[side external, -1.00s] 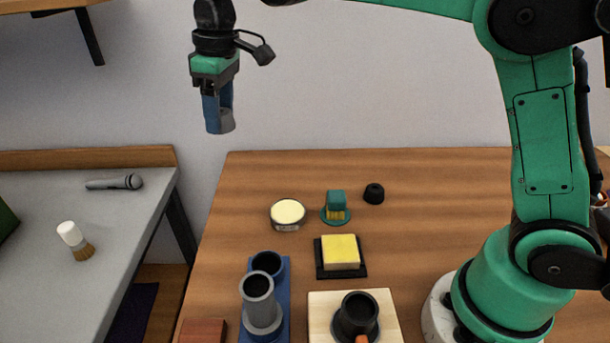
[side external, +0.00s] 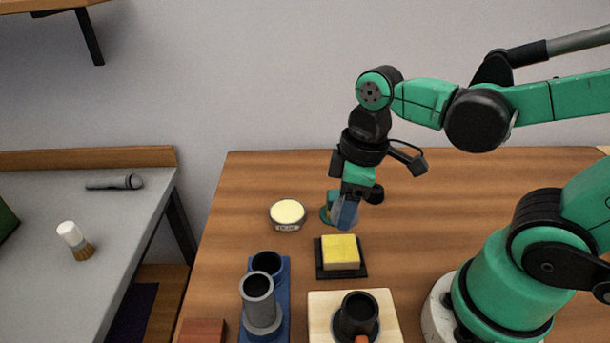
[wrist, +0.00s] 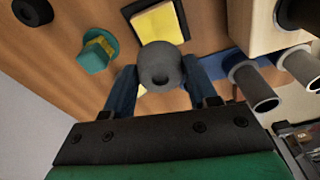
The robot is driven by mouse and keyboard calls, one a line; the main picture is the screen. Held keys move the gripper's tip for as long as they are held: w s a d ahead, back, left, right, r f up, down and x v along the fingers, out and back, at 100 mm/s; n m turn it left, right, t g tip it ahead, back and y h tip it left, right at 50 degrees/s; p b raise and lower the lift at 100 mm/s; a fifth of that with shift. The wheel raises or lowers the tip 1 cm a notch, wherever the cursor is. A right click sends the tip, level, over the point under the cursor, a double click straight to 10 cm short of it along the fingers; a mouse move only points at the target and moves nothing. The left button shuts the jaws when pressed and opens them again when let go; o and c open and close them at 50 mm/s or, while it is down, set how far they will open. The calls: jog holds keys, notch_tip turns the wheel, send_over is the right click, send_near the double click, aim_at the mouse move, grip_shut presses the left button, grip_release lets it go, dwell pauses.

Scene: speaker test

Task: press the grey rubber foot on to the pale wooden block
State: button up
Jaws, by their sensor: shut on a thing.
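The grey rubber foot (wrist: 160,68) is a round grey piece with a small dark hole, seen between my blue fingers in the wrist view. My gripper (side external: 343,222) is shut on it; in the side view my fingers hide most of it. The pale wooden block (side external: 391,309) lies at the front of the table, nearer the camera than my gripper. A black cup-like piece (side external: 357,314) with an orange part stands on the block. The block also shows at the upper right of the wrist view (wrist: 262,30), apart from the foot.
A yellow sponge (side external: 341,251) on a black tray (side external: 329,271) lies between my gripper and the block. A round tin (side external: 287,215) stands left. Grey and dark tubes (side external: 260,300) stand on a blue base (side external: 284,277). A teal brush (wrist: 97,50) is partly hidden behind my gripper.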

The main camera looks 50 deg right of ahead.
aim_at(339, 248)
jog(key=shift+f, duration=3.15)
jog(key=shift+f, duration=0.25)
dwell(1.0)
jog(key=o, duration=1.3)
jog(key=shift+c, duration=0.2)
jog(key=shift+r, duration=0.15)
jog(key=shift+r, duration=3.4)
jog(key=shift+w+d+r+m+t, duration=0.15)
jog(key=shift+w+m+t, duration=0.15)
jog(key=shift+m, duration=0.2)
jog(key=w+r+m+t, duration=0.1)
jog(key=m, duration=0.1)
jog(key=w+d+r+m+t, duration=0.1)
jog(key=t, duration=0.1)
jog(key=w+d+r+m+t, duration=0.1)
jog(key=m+t, duration=0.1)
jog(key=shift+w+m+h, duration=0.25)
jog(key=shift+m+h, duration=0.05)
jog(key=shift+h, duration=0.1)
